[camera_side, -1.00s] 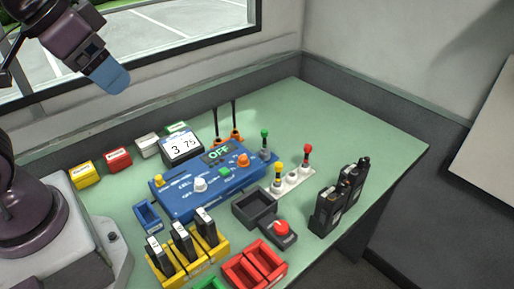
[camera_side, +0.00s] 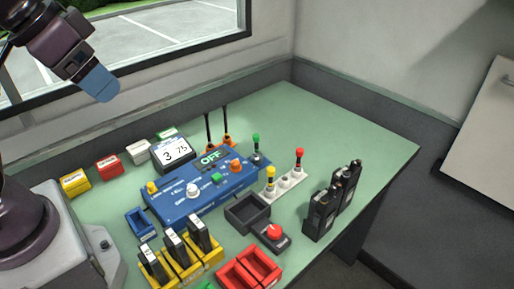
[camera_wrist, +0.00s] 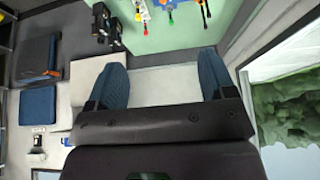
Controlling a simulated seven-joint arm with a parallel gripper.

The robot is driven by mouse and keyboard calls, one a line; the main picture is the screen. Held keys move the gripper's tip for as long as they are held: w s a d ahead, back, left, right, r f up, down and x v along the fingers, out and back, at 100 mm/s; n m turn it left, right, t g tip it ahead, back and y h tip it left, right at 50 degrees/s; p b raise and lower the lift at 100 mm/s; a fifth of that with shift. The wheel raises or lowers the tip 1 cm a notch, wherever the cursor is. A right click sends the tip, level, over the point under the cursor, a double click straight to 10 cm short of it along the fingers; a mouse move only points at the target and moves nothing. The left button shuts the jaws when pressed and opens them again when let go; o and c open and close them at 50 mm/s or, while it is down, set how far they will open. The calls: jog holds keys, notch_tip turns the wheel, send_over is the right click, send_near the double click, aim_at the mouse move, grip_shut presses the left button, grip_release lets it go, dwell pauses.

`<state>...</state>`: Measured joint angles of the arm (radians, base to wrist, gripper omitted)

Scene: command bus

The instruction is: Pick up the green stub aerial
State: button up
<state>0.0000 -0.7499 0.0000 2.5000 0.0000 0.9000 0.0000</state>
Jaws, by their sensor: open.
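The green stub aerial (camera_side: 256,145) stands upright at the back right corner of the blue control box, with a green tip and dark lower part. Its green tip also shows small near the top of the wrist view (camera_wrist: 171,20). My gripper (camera_side: 101,84) is high at the upper left of the side view, well apart from the aerial. In the wrist view my gripper (camera_wrist: 163,78) has its two blue fingers wide apart with nothing between them.
A white strip (camera_side: 284,182) beside the box holds a yellow-tipped (camera_side: 270,177) and a red-tipped aerial (camera_side: 299,158). Two thin black aerials with orange bases (camera_side: 227,140) stand behind the box. Black radios (camera_side: 322,212) stand at right. The table's back right is clear.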

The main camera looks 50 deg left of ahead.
jog(key=c, duration=0.5)
